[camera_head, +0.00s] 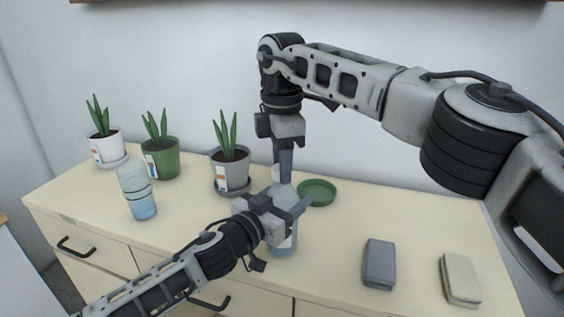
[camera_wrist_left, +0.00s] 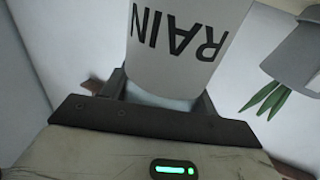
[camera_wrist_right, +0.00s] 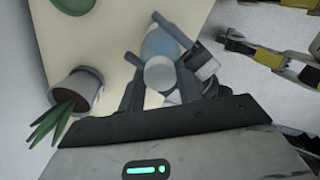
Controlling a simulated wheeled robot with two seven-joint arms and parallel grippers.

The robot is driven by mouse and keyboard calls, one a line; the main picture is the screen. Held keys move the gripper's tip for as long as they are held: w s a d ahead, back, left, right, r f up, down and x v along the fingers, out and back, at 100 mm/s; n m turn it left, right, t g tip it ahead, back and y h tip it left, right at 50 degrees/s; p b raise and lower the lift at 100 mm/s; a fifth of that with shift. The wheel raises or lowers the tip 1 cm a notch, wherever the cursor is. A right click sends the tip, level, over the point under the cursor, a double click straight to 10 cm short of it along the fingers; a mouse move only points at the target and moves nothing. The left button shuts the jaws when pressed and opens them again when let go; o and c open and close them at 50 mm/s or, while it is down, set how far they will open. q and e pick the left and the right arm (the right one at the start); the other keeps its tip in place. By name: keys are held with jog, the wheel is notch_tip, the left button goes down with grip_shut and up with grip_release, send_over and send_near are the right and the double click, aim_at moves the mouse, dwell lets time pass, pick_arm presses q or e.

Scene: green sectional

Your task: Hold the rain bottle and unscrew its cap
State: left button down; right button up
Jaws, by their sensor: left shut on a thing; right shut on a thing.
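The rain bottle (camera_head: 284,244) is pale blue and stands near the front edge of the cabinet top. Its white label reads RAIN, upside down in the left wrist view (camera_wrist_left: 185,40). My left gripper (camera_head: 288,207) is shut around the bottle's body from the front and partly hides it. The white round cap (camera_wrist_right: 160,73) lies between the fingers of my right gripper (camera_wrist_right: 160,90), which points down from above. In the head view the cap (camera_head: 281,174) is right above the bottle and partly covered by the fingers. I cannot tell whether it is still seated on the neck.
Another blue bottle (camera_head: 136,191) stands at left. Potted plants in white (camera_head: 107,149), green (camera_head: 161,162) and grey (camera_head: 231,174) pots line the back. A green dish (camera_head: 317,192) lies behind the rain bottle. Grey (camera_head: 379,262) and beige (camera_head: 459,279) blocks lie at right.

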jog(key=n, duration=0.7)
jog(key=shift+n, duration=0.4)
jog(key=n, duration=0.7)
jog(key=shift+n, duration=0.3)
jog(key=n, duration=0.4)
jog(key=shift+n, duration=0.4)
jog(key=n, duration=1.2)
jog(key=shift+r+n, duration=0.1)
jog(key=shift+n, duration=0.2)
jog(key=n, duration=0.9)
jog(key=shift+n, duration=0.4)
jog(key=n, duration=0.5)
